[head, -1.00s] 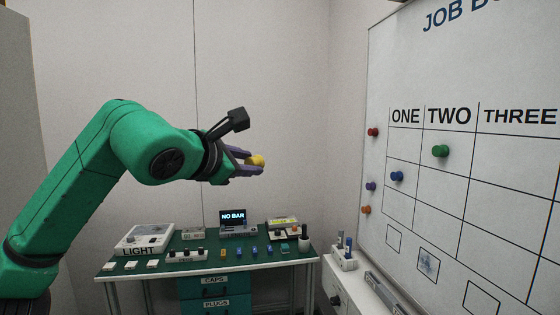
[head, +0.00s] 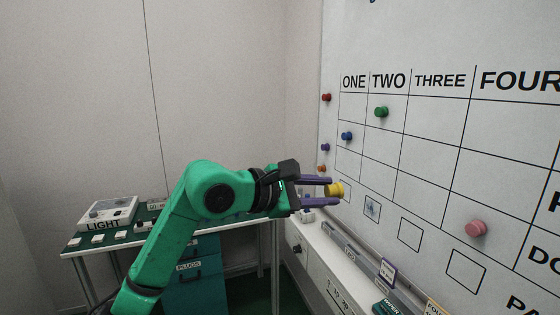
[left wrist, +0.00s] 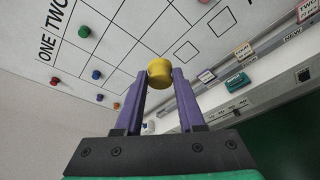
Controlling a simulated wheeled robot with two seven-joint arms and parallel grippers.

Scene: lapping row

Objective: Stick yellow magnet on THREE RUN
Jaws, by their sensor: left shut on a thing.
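My left gripper (head: 328,190) is shut on the yellow magnet (head: 335,190), in front of the board's lower left part. In the left wrist view the yellow magnet (left wrist: 160,72) sits between the tips of the two purple fingers. The white job board (head: 430,130) has columns ONE, TWO, THREE and FOUR; the THREE heading (head: 440,81) is up and right of the gripper. The cells under THREE hold no magnet. The row labels at the right are cut off, and RUN cannot be read. My right gripper is not in view.
A green magnet (head: 381,112) is under TWO and a blue one (head: 347,136) under ONE. A pink magnet (head: 475,228) sits low under FOUR. Red (head: 326,97), purple (head: 325,147) and orange (head: 322,168) magnets line the left edge. A white ledge (head: 318,255) runs below; a green-topped bench (head: 80,243) stands left.

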